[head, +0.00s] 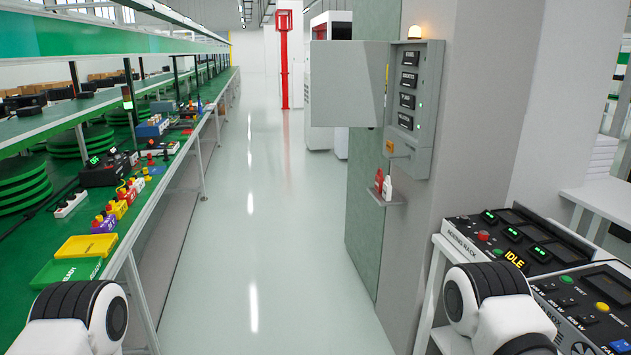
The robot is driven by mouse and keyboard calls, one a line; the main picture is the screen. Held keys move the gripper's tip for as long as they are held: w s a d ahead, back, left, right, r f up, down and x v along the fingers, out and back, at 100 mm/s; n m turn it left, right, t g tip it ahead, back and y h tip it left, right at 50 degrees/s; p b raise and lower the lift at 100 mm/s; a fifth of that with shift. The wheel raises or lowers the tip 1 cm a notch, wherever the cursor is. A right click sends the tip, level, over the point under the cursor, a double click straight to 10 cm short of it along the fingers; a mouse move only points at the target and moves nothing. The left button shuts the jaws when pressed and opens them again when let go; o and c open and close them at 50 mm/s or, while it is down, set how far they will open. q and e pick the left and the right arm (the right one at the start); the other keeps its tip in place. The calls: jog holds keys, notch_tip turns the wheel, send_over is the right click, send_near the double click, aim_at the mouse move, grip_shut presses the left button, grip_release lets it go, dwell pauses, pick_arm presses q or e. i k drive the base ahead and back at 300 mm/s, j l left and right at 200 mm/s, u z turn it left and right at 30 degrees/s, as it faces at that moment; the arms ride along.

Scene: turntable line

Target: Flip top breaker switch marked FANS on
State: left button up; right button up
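A grey breaker box (415,110) is mounted on the pillar at right of centre, with its door (347,84) swung open to the left. Inside is a column of several black-labelled breakers; the top one (410,58) is just under the box's upper edge. The labels are too small to read surely, and I cannot tell which way the switches are set. Rounded black-and-white links of both my arms show at the lower left and lower right, well short of the box. Neither gripper's fingers are in view.
Black control units (507,240) stand on a white table at lower right. A green workbench line (150,200) runs along the left. The aisle floor (255,230) is clear.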

aim_at(411, 58)
jog(key=i+j+z, duration=0.45)
jog(key=i, duration=0.15)
jog(key=i+j+z, duration=0.4)
jog(key=i+j, duration=0.2)
jog(key=i+j+z, duration=0.45)
jog(key=j, duration=0.35)
jog(key=k+l, duration=0.05)
